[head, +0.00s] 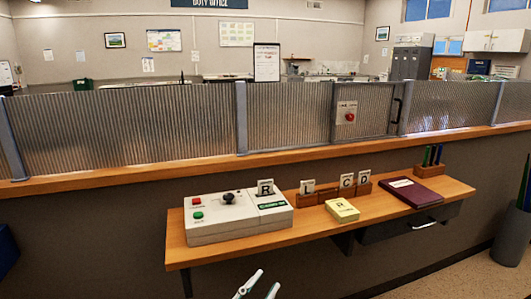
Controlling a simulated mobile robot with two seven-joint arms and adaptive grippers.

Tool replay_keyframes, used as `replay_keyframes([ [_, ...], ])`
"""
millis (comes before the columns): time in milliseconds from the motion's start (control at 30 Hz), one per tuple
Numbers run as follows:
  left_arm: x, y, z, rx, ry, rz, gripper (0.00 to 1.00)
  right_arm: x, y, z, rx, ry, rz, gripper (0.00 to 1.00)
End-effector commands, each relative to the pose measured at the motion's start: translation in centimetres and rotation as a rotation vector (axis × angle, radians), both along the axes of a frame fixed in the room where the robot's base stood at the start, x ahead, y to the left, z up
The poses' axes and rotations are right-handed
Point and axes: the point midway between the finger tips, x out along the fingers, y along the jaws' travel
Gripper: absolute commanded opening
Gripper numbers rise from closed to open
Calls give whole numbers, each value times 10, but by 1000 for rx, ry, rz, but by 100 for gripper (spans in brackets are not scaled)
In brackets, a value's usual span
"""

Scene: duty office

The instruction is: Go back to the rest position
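My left gripper (267,279) shows at the bottom edge of the head view, in front of the wooden shelf desk (330,224) and below its front edge. Only its two light fingertips are in the picture. They stand apart with nothing between them, so it is open and empty. The rest of that arm is out of the picture. My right gripper is not in view.
On the desk are a grey control box (222,226) with buttons, letter cards in wooden blocks (329,190), a yellow pad (342,210) and a dark red book (411,193). A counter with ribbed panels (130,122) stands behind. A grey bin (510,236) is at right.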

Motion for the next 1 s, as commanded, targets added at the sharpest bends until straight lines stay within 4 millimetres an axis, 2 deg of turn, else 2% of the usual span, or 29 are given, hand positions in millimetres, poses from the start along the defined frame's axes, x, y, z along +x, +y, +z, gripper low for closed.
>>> replay_keyframes([
  [33,-7,20,-39,-2,106,45,24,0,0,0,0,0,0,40],
  [167,-32,68,-122,5,344,150,24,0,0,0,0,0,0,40],
  [200,-44,82,-147,8,415,179,24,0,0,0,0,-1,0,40],
  [300,-79,117,-205,20,584,249,24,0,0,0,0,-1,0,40],
  [400,-119,147,-251,33,730,308,24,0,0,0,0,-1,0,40],
  [500,-153,171,-283,46,840,352,24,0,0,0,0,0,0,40],
  [600,-178,185,-303,55,912,380,24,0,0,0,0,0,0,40],
  [700,-190,193,-311,58,947,394,24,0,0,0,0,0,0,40],
  [1000,-192,194,-313,60,954,396,24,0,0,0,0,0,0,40],
])
